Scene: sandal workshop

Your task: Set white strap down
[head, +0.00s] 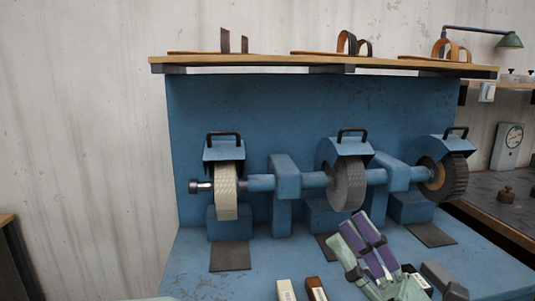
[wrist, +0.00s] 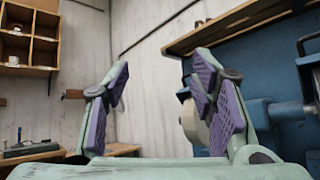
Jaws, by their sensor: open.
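My gripper (head: 362,226) is over the right front of the blue bench in the head view, its purple-padded fingers pointing up and away. In the wrist view my gripper (wrist: 162,85) has its fingers spread wide, with only the wall showing between them. I cannot make out a white strap for certain in either view. A small cream-white piece (head: 286,290) is at the bottom edge of the head view, left of my gripper and apart from it. It is cut off by the frame, so I cannot tell if it is the strap.
A brown piece (head: 316,289) is beside the cream one. Behind stands a blue grinding machine with a pale wheel (head: 226,192) and darker wheels (head: 349,184). A wooden shelf (head: 270,61) above holds sandals. The bench's left front (head: 205,270) is clear.

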